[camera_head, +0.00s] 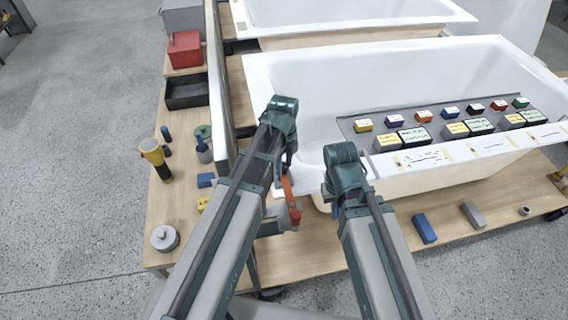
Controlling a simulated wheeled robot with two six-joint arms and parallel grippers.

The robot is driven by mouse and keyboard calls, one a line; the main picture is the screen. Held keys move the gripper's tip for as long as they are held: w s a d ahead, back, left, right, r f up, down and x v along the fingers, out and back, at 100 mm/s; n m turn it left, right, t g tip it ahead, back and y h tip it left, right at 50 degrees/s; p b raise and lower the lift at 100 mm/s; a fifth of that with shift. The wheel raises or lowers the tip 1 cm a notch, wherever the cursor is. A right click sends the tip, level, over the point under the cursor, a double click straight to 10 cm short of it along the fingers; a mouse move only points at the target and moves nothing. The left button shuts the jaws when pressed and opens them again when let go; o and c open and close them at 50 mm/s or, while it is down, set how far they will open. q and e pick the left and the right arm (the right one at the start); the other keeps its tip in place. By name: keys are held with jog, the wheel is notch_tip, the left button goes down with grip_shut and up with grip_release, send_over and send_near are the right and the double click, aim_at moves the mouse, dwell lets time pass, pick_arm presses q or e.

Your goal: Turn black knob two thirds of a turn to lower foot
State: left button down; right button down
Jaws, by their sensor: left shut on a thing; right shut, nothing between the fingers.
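I cannot make out a black knob or the foot; the space beneath the near bathtub (455,178) is hidden by its apron and my arms. My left arm reaches up to the tub's left end. Its gripper (287,160) points down below the wrist and is mostly covered by the arm. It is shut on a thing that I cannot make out. An orange-red piece (291,203) shows just below it, beside the tub's corner; I cannot tell whether the fingers touch it. My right arm ends in front of the tub's near side, with its gripper hidden behind the arm.
A rack of labelled blocks (445,131) lies across the tub. A blue block (424,228) and a grey block (473,215) lie on the bench in front. The left bench holds a yellow-topped tool (153,152), a grey round pot (165,238) and a red box (185,49). An upright panel (219,90) divides the benches.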

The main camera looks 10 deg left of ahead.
aim_at(284, 167)
pick_arm(q)
jog(key=shift+m, duration=2.2)
jog(key=shift+c, duration=1.9)
grip_release()
jog(key=shift+r, duration=0.15)
notch_tip(284, 167, up, 14)
jog(key=p, duration=1.3)
jog(key=shift+f+p, duration=0.2)
jog(key=shift+p, duration=0.2)
jog(key=shift+s, duration=0.15)
